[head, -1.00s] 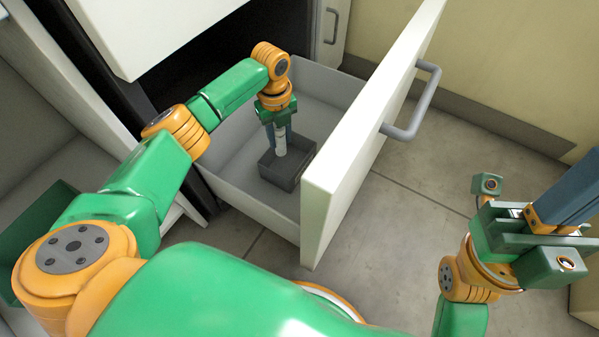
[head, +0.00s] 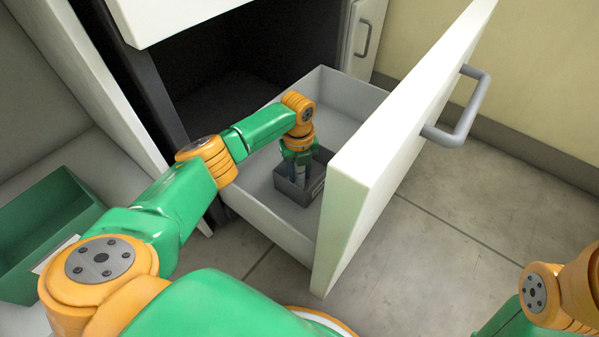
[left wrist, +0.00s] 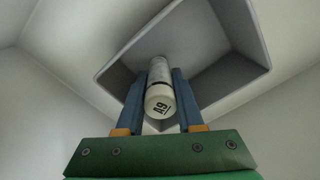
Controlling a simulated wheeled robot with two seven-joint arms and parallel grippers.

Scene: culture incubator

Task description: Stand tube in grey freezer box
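The tube (left wrist: 160,103), white with a dark band and a cap end marked A9, stands between the two blue fingers of my left gripper (left wrist: 160,72). The fingers lie against its sides, and the gripper looks shut on it. In the head view my left gripper (head: 300,183) points down into the grey freezer box (head: 288,191), with the fingertips inside its walls. The tube's lower end is hidden, so I cannot tell whether it touches the box floor. My right gripper is out of view; only part of my right arm shows.
The box sits in a pulled-out light grey drawer (head: 262,212) with a thick white front (head: 385,150) and a grey handle (head: 460,120). A green bin (head: 45,225) stands at far left. The floor right of the drawer is clear.

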